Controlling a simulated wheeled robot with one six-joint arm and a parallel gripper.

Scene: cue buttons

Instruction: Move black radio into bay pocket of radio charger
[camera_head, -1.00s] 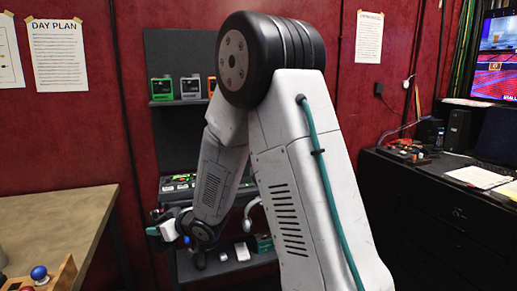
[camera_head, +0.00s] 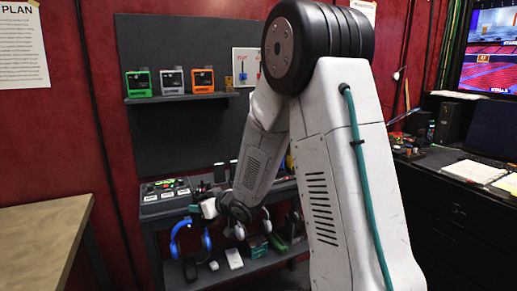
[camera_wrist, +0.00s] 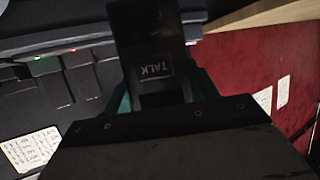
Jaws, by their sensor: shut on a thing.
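The black radio (camera_wrist: 150,45) fills the upper middle of the wrist view, with a "TALK" label on its face. My gripper (camera_wrist: 161,92) is shut on it, a teal finger on each side. In the head view my gripper (camera_head: 204,208) is at the right front of a grey unit with lit green and red lights, which looks like the radio charger (camera_head: 163,204). The held radio cannot be made out in the head view. The bay pocket is not clear; part of a grey body with small lights shows at left in the wrist view.
Blue headphones (camera_head: 190,240) hang below the bench front. An upper shelf (camera_head: 180,98) holds green, white and orange devices. Small items lie on the lower shelf (camera_head: 262,262). A wooden table (camera_head: 40,235) stands at left and a black desk (camera_head: 455,215) at right.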

